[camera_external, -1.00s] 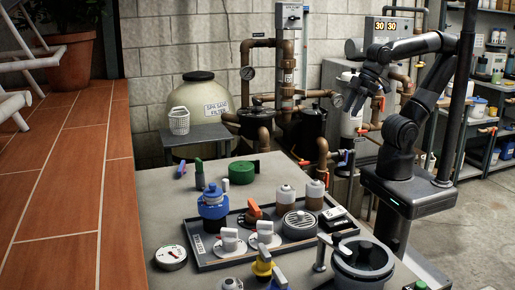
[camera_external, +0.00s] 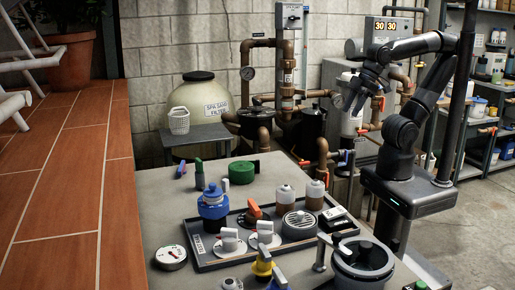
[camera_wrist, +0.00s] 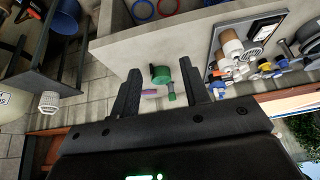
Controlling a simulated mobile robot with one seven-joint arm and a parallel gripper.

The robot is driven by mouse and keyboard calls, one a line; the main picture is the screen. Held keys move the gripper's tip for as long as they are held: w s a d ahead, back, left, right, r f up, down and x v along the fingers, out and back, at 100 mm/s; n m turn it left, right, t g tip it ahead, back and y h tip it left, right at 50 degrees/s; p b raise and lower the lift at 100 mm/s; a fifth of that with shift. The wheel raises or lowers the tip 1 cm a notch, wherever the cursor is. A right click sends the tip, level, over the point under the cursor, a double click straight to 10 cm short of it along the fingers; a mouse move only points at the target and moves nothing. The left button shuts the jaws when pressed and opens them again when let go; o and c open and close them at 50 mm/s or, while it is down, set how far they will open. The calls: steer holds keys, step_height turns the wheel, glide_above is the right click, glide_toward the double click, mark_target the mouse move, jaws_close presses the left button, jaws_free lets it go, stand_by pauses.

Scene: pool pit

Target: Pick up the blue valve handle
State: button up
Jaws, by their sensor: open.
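A small blue handle (camera_external: 181,170) lies near the back left of the grey table. A small bluish-purple strip beside the green roll in the wrist view (camera_wrist: 149,92) may be this handle; it is too small to be sure. Another blue handle (camera_external: 277,279) sits by a yellow-and-black valve at the table's front, and one shows on the pipes behind (camera_external: 346,158). My gripper (camera_external: 362,101) is raised behind the table's right side, well away from the handle on the table. In the wrist view its two fingers (camera_wrist: 160,80) are spread with nothing held between them.
A green roll (camera_external: 242,172) and a green-capped marker (camera_external: 199,174) stand near the handle. A dark tray (camera_external: 205,263) with a blue-topped bottle, valves and white-topped bottles fills the table's middle. A round grey pot (camera_external: 362,262) stands front right. Pipes rise behind.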

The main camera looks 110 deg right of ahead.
steer(key=o, duration=1.2)
steer(key=shift+o, duration=0.2)
steer(key=w+d+n+t, duration=0.1)
steer(key=w+d+n, duration=0.2)
steer(key=w, duration=0.5)
steer(key=w+d+n, duration=0.3)
steer(key=w, duration=0.6)
steer(key=n+t+h, duration=0.4)
steer(key=n+h, duration=0.1)
steer(key=n, duration=1.1)
glide_toward(183, 165)
steer(key=s+d+r, duration=0.3)
steer(key=s, duration=0.3)
steer(key=w+f+n, duration=0.1)
steer(key=w+n, duration=0.1)
steer(key=n, duration=0.1)
steer(key=w+f+n+t, duration=0.1)
steer(key=w+f+n, duration=0.1)
steer(key=n, duration=0.1)
steer(key=w+a+f+n, duration=0.1)
steer(key=w+f+n, duration=0.1)
steer(key=w+n, duration=0.1)
steer(key=shift+w+t, duration=0.1)
steer(key=shift+t, duration=0.3)
steer(key=shift+w+a+f+n+y, duration=0.25)
steer(key=shift+w+n+y, duration=0.2)
steer(key=shift+n, duration=0.15)
steer(key=shift+x, duration=3.75)
